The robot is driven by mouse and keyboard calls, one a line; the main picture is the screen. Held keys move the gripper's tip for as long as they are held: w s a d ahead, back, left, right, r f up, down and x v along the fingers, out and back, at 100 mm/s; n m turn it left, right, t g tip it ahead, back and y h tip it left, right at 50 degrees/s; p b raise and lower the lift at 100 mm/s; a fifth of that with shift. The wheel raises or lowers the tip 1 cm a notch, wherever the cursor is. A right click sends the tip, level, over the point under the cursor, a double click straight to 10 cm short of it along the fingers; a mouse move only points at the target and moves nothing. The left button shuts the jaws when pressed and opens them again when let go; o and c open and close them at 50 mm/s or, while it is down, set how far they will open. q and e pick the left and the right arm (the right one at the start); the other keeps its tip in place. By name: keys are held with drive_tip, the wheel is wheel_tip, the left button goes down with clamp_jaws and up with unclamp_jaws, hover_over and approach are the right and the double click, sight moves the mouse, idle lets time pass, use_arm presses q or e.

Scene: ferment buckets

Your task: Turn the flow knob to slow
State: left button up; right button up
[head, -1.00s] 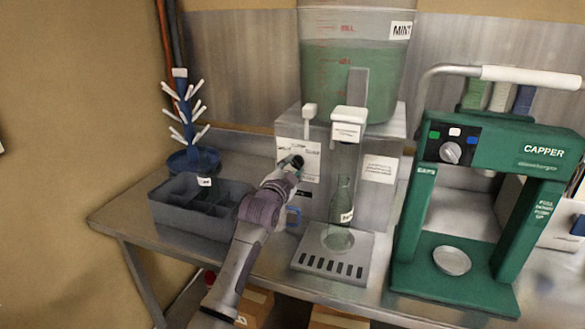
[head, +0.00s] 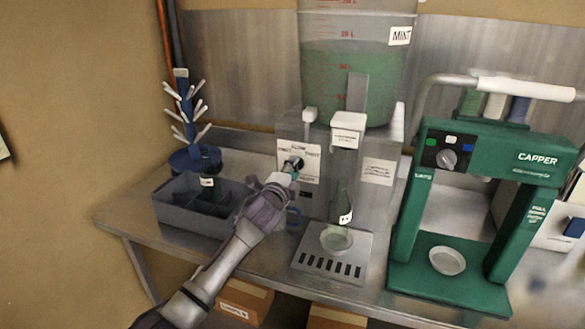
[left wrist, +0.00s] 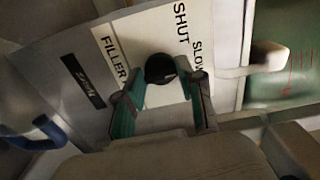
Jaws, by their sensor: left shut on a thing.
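The flow knob is black and round, on a white label plate on the front of the grey filler. It shows in the head view (head: 299,163) and in the left wrist view (left wrist: 160,67). The plate (left wrist: 182,42) carries the words SHUT and SLOW, and a FILLER label sits beside them. My left gripper (head: 291,172) is at the knob, its teal-padded fingers on either side of it in the left wrist view (left wrist: 160,92). It is shut on the knob. Where the knob points is hard to tell. My right gripper is not in view.
A green bucket (head: 330,75) sits on top. A grey divided crate (head: 180,217) stands left and a green capper (head: 400,225) right.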

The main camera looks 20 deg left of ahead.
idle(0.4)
use_arm(q)
drive_tip(key=o, duration=1.1)
drive_tip(key=shift+o, duration=0.2)
drive_tip(key=shift+s, duration=0.1)
drive_tip(key=s, duration=1.2)
drive_tip(key=shift+a, duration=0.2)
drive_tip(key=shift+w, duration=0.1)
